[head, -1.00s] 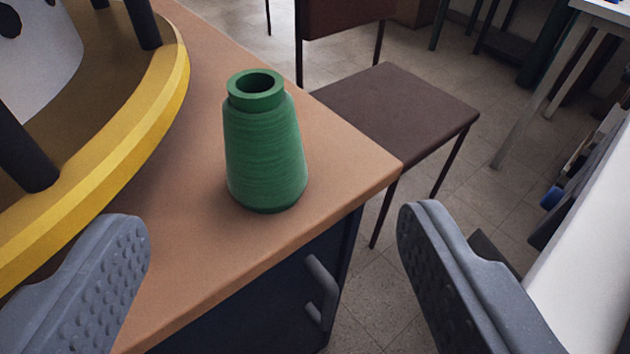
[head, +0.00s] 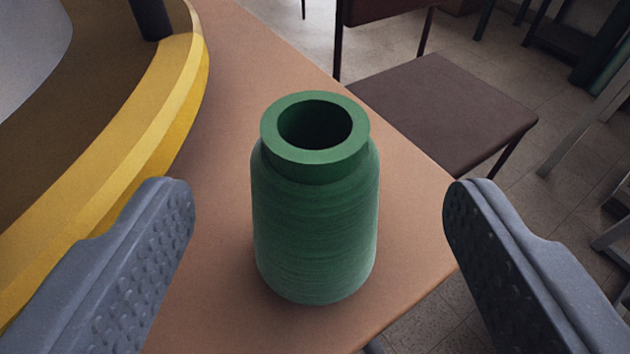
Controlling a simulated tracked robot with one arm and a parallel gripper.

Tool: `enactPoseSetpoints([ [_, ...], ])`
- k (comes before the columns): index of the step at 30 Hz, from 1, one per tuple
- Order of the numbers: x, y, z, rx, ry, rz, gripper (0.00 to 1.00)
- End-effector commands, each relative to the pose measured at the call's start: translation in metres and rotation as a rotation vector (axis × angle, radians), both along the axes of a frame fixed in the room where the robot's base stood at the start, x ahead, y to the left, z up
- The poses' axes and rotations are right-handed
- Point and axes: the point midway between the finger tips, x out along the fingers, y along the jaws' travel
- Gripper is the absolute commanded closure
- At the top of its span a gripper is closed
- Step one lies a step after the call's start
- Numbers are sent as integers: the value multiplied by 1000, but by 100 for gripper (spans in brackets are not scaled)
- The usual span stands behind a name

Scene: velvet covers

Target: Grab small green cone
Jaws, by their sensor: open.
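The small green cone (head: 316,225) stands upright on the corner of a brown tabletop (head: 225,120). It looks like a thread-wound spool with an open, hollow top. My gripper (head: 318,200) is open, with one grey textured finger at the lower left and the other at the lower right. The cone shows between the two fingers, with a gap on each side, and neither finger appears to touch it. The cone is fully in view.
A yellow-rimmed round stand (head: 185,95) with a dark post (head: 150,18) stands on the table close by at the left. A brown chair (head: 445,105) is beyond the table's right edge. Tiled floor lies beyond the edge at the right.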

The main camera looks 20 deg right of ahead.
Motion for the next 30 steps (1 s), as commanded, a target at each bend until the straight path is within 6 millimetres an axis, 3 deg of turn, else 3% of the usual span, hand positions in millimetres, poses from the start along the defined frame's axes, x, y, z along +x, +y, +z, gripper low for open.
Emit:
enactPoseSetpoints([
  [12,34,-15,-17,1,-1,1,31],
  [22,40,-18,-16,-1,-2,0,31],
  [23,40,-18,-16,-1,-2,0,34],
  [28,40,-18,-16,-1,-2,0,79],
  [30,39,-18,-16,-1,-2,0,79],
])
